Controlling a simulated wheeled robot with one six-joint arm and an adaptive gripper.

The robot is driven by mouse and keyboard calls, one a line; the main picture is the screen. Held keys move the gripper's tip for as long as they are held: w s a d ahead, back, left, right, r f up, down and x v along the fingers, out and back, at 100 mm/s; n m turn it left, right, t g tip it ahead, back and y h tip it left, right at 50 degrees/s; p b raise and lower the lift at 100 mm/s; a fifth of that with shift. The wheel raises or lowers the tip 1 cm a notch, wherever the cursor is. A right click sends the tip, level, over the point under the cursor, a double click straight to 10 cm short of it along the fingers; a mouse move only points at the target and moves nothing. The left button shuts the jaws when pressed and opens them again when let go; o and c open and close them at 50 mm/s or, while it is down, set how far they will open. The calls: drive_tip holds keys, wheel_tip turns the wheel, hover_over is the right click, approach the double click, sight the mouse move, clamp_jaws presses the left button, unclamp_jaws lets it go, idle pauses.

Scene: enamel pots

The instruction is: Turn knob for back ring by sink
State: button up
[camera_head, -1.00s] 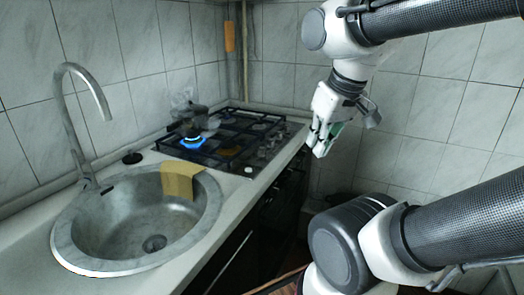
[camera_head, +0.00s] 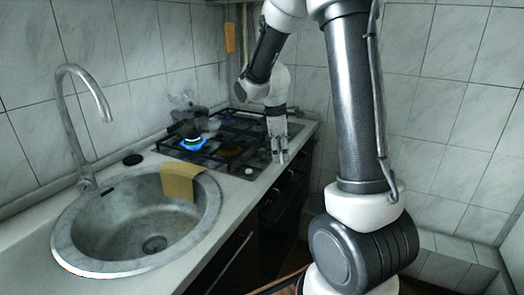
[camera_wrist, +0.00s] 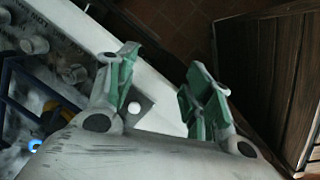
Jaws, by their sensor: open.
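The gas stove (camera_head: 222,148) is set in the counter beyond the sink, with a blue flame (camera_head: 193,142) on its back burner by the sink. My gripper (camera_head: 279,157) is above the stove's front edge, pointing down. In the wrist view my gripper (camera_wrist: 162,88) is open and empty, its green-padded fingers apart. Grey knobs, one of them a near knob (camera_wrist: 75,74), lie left of the fingers. A small white round button (camera_wrist: 134,107) shows between the fingers, on the stove's corner; it also shows in the head view (camera_head: 249,171). My gripper hides some knobs in the head view.
The round sink (camera_head: 120,225) with a yellow cloth (camera_head: 178,182) on its rim and a tall faucet (camera_head: 82,110) is at left. The floor in front of the counter shows at right in the wrist view.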

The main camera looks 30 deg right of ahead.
sight(262, 149)
drive_tip(key=w+f+n, duration=0.1)
drive_tip(key=w+n, duration=0.1)
drive_tip(key=w, duration=0.1)
drive_tip(key=w+f+n+t, duration=0.1)
drive_tip(key=w+n, duration=0.2)
drive_tip(key=w+f+n, duration=0.1)
drive_tip(key=w+n, duration=0.1)
drive_tip(key=n, duration=0.1)
drive_tip(key=shift+w+d+f, duration=0.1)
drive_tip(key=shift+w+d, duration=0.3)
drive_tip(key=w+r+n+t, duration=0.25)
drive_tip(key=w+n, duration=0.35)
drive_tip(key=n, duration=0.4)
drive_tip(key=x, duration=0.7)
drive_tip(key=shift+f, duration=0.3)
drive_tip(key=shift+a, duration=0.1)
